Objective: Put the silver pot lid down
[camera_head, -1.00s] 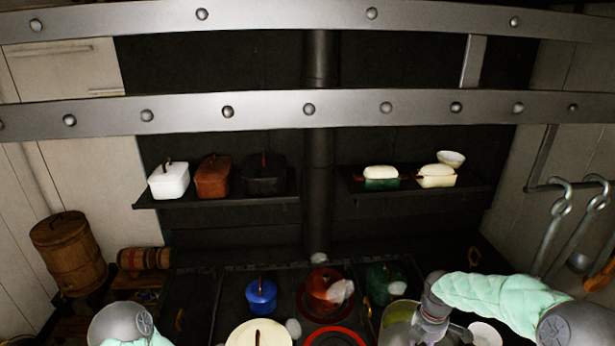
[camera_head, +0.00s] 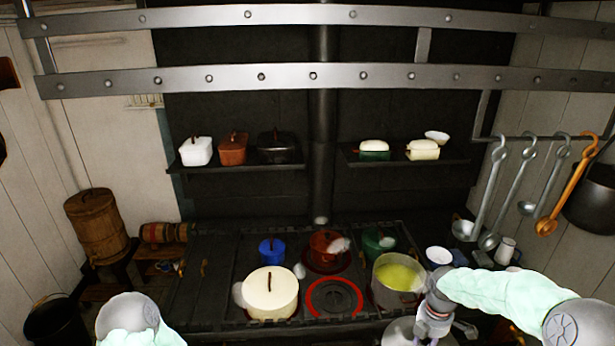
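The silver pot lid (camera_head: 399,333) shows in part at the bottom edge of the head view, in front of the stove's front edge. My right gripper (camera_head: 436,326) is over the lid's right side and appears shut on it; the grip point itself is hard to make out. Just behind stands an uncovered pot (camera_head: 399,278) with yellow-green contents, at the right front of the stove. My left gripper is out of view; only part of that arm shows at the bottom left.
The stove (camera_head: 225,285) carries a cream lidded pot (camera_head: 270,297), a blue pot (camera_head: 271,251), a red-brown pot (camera_head: 322,252) and a green pot (camera_head: 375,241). A red-ringed burner (camera_head: 335,298) is bare. A white bowl (camera_head: 438,255) and mug (camera_head: 505,250) stand right. Ladles (camera_head: 490,190) hang right.

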